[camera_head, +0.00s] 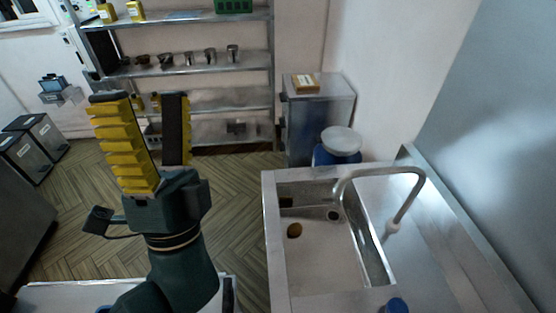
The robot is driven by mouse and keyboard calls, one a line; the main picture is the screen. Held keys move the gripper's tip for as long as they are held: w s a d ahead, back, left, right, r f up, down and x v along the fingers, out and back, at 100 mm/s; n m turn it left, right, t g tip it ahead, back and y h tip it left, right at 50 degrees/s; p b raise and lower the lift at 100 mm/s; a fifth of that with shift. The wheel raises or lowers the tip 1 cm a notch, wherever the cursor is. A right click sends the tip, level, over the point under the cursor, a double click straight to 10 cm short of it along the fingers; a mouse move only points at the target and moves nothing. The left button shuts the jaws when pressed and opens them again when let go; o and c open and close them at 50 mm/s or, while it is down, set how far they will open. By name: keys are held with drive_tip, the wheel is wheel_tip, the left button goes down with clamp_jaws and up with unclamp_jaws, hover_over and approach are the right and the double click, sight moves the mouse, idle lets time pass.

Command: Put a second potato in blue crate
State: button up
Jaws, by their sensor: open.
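My gripper (143,98) is open and empty, with its yellow-ribbed fingers pointing up at the left of the head view. It is raised in front of the shelves and well to the left of the sink. A small round brownish-yellow thing (295,230), which looks like a potato, lies on the floor of the sink basin (320,268) at its left side. My gripper is far from it. I cannot make out a blue crate in this view.
A curved tap (418,185) arches over the sink. A blue barrel with a pale lid (341,140) stands behind it, beside a metal cabinet (318,115). Metal shelves (230,72) with small pots stand at the back. Two dark bins (40,133) are at far left. A blue object (397,306) shows at the bottom edge.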

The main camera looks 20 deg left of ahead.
drive_tip(key=d+f+n+g+h, duration=0.2)
drive_tip(key=d+n+h, duration=0.3)
drive_tip(key=d, duration=0.8)
drive_tip(key=d+f+n+g+h, duration=0.2)
drive_tip(key=d+n+h, duration=0.3)
drive_tip(key=d, duration=0.9)
drive_tip(key=g+h, duration=0.1)
drive_tip(key=h, duration=0.1)
drive_tip(key=shift+d+f+n+g+h, duration=0.2)
drive_tip(key=shift+f+n+g+h, duration=0.1)
drive_tip(key=shift+f+n+g, duration=0.1)
wheel_tip(320, 180, up, 9)
drive_tip(key=p, duration=0.9)
